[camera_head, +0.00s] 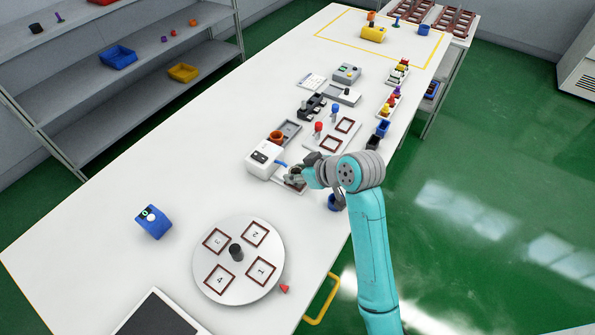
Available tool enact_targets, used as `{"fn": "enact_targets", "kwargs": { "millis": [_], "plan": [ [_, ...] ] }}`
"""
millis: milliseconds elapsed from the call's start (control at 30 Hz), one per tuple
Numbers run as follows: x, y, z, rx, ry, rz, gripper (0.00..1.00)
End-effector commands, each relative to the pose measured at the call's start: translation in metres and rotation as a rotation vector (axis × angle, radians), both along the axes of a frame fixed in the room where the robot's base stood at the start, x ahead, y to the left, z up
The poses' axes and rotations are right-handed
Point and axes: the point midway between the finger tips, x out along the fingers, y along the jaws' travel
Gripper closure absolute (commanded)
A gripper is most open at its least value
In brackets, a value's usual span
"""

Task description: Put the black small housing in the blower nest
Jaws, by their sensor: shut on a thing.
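My gripper (296,177) is low over the table, beside the white blower unit (264,159) with its short blue nozzle. It is shut on a small dark piece, seemingly the black small housing (292,180), which is mostly hidden by the fingers. The gripper covers part of the nest. I cannot tell whether the piece touches the nest or hangs just above it.
A round turntable (213,287) with numbered square nests stands nearer. A blue device (154,222) is at left. A plate with red and blue knobs (333,136) lies beyond my gripper.

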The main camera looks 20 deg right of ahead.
Motion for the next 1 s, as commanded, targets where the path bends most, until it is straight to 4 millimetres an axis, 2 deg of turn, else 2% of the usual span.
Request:
{"fn": "enact_targets", "kwargs": {
  "millis": [67,100,200,233,667,1000],
  "plan": [
    [0.0,0.0,-0.002,0.0,0.0,0.0,0.82],
    [0.0,0.0,-0.002,0.0,0.0,0.0,0.59],
    [0.0,0.0,-0.002,0.0,0.0,0.0,0.34],
    [0.0,0.0,-0.002,0.0,0.0,0.0,0.32],
    [-0.006,-0.004,0.005,0.001,-0.002,-0.001,0.32],
    [-0.047,-0.025,0.048,0.0,-0.004,-0.004,0.32]
  ]
}}
